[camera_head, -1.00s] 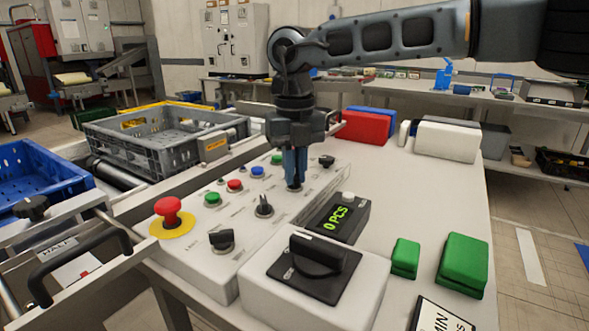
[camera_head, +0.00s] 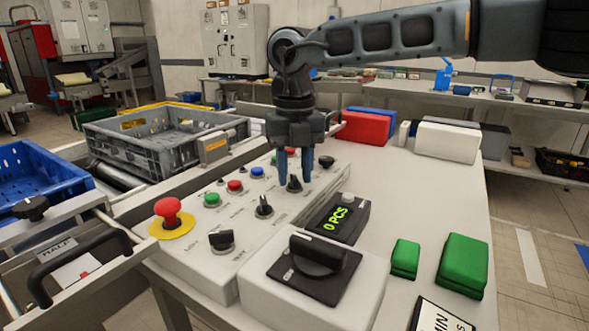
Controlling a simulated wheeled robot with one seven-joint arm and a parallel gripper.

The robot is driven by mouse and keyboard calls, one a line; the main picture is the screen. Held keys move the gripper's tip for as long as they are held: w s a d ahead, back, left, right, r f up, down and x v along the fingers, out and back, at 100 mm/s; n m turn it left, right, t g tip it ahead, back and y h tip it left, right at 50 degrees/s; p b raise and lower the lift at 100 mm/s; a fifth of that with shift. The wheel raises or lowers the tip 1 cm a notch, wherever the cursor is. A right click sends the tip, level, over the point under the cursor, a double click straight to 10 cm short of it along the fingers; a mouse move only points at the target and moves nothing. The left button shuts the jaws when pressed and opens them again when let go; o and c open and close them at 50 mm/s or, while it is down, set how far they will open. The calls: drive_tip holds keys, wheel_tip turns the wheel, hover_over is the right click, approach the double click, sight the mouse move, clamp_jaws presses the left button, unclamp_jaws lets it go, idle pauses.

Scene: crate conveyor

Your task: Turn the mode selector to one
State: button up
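A small black selector knob (camera_head: 294,185) sits on the white control panel (camera_head: 215,268). My gripper (camera_head: 295,178) points straight down over it, with its two blue fingers open and spread apart. The knob shows between the fingertips, with a gap on both sides. Other black selector knobs stand on the same panel: one nearer the camera (camera_head: 264,208), one at the front (camera_head: 221,241) and one farther back (camera_head: 327,161). The printed labels are too small to read, so I cannot tell which knob is marked as the mode selector.
A red emergency button (camera_head: 168,211) and several coloured push buttons share the panel. A counter display (camera_head: 338,218) reads "0 PCS". A box with a large black rotary switch (camera_head: 318,256) stands in front. Green blocks (camera_head: 463,264) lie right; a grey crate (camera_head: 150,160) is left.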

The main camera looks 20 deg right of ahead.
sight(295, 177)
drive_tip(key=shift+r, duration=0.1)
wheel_tip(295, 177, up, 8)
drive_tip(key=shift+f, duration=0.25)
idle(0.4)
drive_tip(key=shift+r, duration=0.1)
